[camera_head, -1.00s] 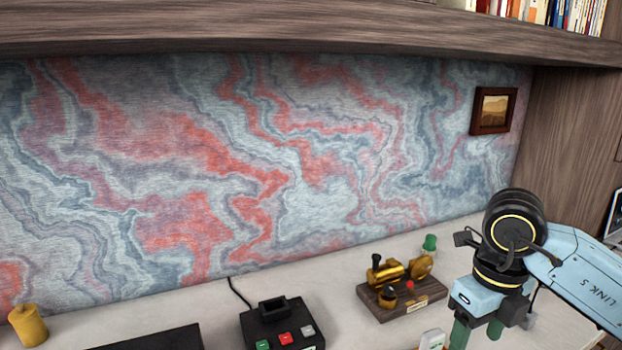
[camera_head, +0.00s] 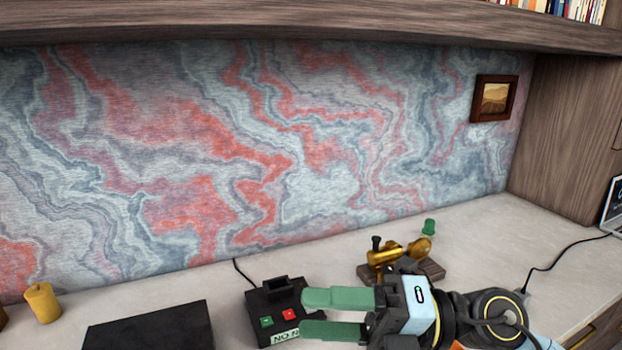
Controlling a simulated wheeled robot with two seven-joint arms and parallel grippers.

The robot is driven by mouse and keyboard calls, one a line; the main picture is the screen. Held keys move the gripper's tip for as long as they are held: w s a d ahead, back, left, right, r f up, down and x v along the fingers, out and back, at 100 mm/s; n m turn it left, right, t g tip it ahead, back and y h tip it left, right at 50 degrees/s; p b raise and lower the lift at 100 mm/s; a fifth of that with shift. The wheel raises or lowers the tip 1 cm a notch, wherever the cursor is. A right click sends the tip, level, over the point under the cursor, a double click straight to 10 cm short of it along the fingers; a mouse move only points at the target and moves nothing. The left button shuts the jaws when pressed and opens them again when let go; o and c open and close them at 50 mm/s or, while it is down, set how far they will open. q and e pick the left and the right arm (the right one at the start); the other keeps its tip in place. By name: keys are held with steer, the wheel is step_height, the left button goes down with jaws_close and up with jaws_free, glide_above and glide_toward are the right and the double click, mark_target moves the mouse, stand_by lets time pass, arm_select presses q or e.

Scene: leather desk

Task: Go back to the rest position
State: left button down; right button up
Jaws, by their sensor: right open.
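My right gripper (camera_head: 338,314) reaches in from the lower right of the head view. Its two green fingers point left and are spread apart, with nothing between them. The fingertips overlap the right side of a black button box (camera_head: 262,306) in the picture; I cannot tell whether they touch it. The box shows a green button, a red button and a partly covered label. My left gripper is not in view.
Behind my right gripper stands a brass device on a wooden base (camera_head: 432,270), partly hidden. A green piece (camera_head: 429,227) stands behind it. A black box (camera_head: 150,328) and a yellow candle (camera_head: 42,303) are at left. A shelf (camera_head: 300,22) overhangs the desk.

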steer(key=w+d+r+m+t+h, duration=0.1)
steer(key=w+d+r+m+t, duration=0.2)
steer(key=m+t, duration=0.6)
steer(key=w+d+m+t+h, duration=0.1)
steer(key=w+d+m+t, duration=0.3)
steer(key=m+t, duration=0.55)
steer(key=d+f+m+g+h, duration=0.1)
steer(key=d+f+m+h, duration=1)
steer(key=f+m+h, duration=0.4)
steer(key=s+d+f+m+g+h, duration=0.2)
steer(key=s+f+m+g, duration=0.2)
steer(key=s+f+g, duration=1.3)
steer(key=s+f+t, duration=0.1)
steer(key=s+f, duration=0.2)
steer(key=f, duration=1.1)
steer(key=s+f+t, duration=0.1)
steer(key=s+f, duration=0.2)
steer(key=f, duration=1)
steer(key=s+d+f+g, duration=0.1)
steer(key=s+d+f, duration=0.2)
steer(key=s+f, duration=1)
steer(key=shift+s+f, duration=0.4)
steer(key=shift+s, duration=0.7)
steer(key=shift+n+g, duration=0.25)
